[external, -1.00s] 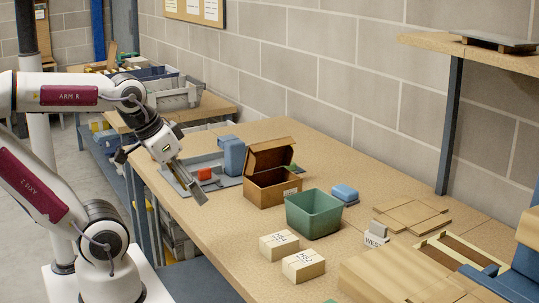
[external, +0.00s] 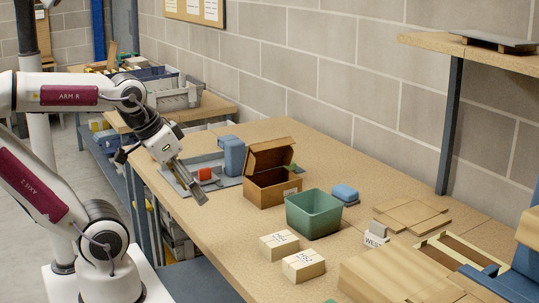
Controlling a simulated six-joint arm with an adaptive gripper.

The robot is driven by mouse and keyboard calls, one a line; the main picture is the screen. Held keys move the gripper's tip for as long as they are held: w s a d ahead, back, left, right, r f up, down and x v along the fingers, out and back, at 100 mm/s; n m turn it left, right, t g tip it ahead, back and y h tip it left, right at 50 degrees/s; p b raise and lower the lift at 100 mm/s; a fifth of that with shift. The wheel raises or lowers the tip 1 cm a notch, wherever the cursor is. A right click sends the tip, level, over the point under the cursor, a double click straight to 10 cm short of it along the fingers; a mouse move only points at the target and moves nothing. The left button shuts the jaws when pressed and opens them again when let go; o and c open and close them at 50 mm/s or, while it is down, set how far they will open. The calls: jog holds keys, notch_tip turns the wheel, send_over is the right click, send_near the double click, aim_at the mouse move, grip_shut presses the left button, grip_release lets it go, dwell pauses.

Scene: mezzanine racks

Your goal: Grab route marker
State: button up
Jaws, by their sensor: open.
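A small pale marker (external: 376,238) with lettering that seems to read WEST stands on the bench at the right, beside flat cardboard pieces; it appears to be the route marker. My gripper (external: 190,183) is at the left end of the bench, over the near side of a grey tray (external: 228,182). It is open, with nothing seen between its fingers. It is far to the left of the marker. A red block (external: 203,173) shows just behind the fingers; I cannot tell whether they touch it.
An open brown box (external: 268,192), a green bin (external: 312,215) and two labelled cartons (external: 303,265) stand between my gripper and the marker. A blue block (external: 344,192) lies behind the bin. A shelf post (external: 450,130) rises at the back right. The bench's front left is clear.

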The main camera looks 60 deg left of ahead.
jog(key=shift+o, duration=0.6)
jog(key=shift+a, duration=0.1)
jog(key=w+a+f+m+g+y, duration=0.1)
jog(key=w+a+f+m+y, duration=0.1)
jog(key=w+a+m+y, duration=0.45)
jog(key=w+m+t+y, duration=0.2)
jog(key=w+m, duration=0.7)
jog(key=w, duration=0.6)
jog(key=m+t+h, duration=0.6)
jog(key=m+t, duration=0.1)
jog(key=m, duration=1.2)
send_near(377, 236)
jog(key=w, duration=0.1)
jog(key=w+r, duration=0.1)
jog(key=w, duration=0.1)
jog(key=shift+a, duration=0.25)
jog(key=shift+h, duration=0.25)
